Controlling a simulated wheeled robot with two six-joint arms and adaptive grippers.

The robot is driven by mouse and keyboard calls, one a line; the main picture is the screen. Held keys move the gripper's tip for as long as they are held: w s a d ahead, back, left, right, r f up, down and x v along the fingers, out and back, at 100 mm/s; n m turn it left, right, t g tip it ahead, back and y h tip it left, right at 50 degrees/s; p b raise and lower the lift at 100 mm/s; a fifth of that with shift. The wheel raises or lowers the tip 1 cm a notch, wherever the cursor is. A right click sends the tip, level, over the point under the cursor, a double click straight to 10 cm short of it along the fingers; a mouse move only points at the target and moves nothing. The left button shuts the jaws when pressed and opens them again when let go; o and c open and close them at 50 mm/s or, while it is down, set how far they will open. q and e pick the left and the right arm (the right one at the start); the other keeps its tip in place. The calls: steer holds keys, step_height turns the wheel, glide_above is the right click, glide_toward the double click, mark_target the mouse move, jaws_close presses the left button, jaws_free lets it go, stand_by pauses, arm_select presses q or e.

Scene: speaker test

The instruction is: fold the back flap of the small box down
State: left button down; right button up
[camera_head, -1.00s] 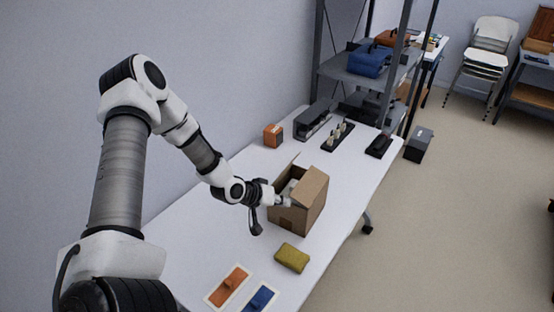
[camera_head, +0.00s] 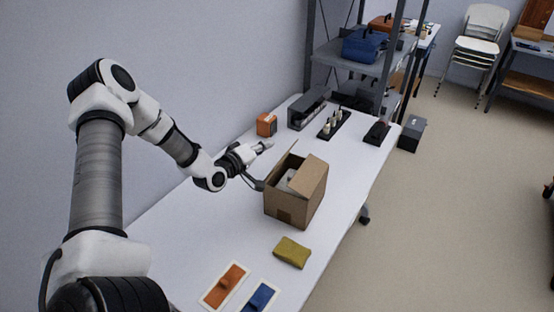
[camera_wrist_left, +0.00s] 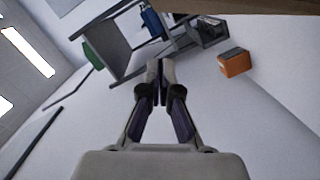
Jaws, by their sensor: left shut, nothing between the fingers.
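The small cardboard box (camera_head: 292,205) stands upright on the white table, with a flap raised at its back and another flap standing at its right side. Something pale shows inside through the partly open top. My left gripper (camera_head: 268,145) is shut and empty, behind the box and above the table, apart from the box as far as I can tell. In the left wrist view its fingertips (camera_wrist_left: 160,68) are together with nothing between them. My right gripper is not in view.
An orange box (camera_head: 267,125) stands just beyond my left gripper, and also shows in the wrist view (camera_wrist_left: 235,63). A dark rack (camera_head: 309,108) and a black tray with pale bottles (camera_head: 333,125) are further back. A yellow sponge-like block (camera_head: 292,252) lies in front of the box.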

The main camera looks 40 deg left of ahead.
arm_select(q)
steer(key=d, duration=0.1)
steer(key=d+f, duration=0.1)
steer(key=w+d+f, duration=0.1)
steer(key=shift+d, duration=0.35)
steer(key=shift+w+d+m, duration=0.15)
steer(key=shift+d+m, duration=0.15)
steer(key=shift+m, duration=0.1)
steer(key=shift+d+f+m, duration=0.15)
steer(key=shift+d+m, duration=0.25)
steer(key=shift+m, duration=0.2)
steer(key=d+m, duration=0.1)
steer(key=f+m+g+y, duration=0.1)
steer(key=shift+w+d+m, duration=0.2)
steer(key=shift+d+m, duration=0.1)
steer(key=shift+d, duration=0.05)
steer(key=shift+w+d+f+m+y+b, duration=0.1)
steer(key=shift+d+f+m+y+b, duration=0.35)
steer(key=shift+m+b, duration=0.2)
steer(key=shift+f, duration=0.2)
steer(key=shift+d+b, duration=0.1)
steer(key=shift+b, duration=0.2)
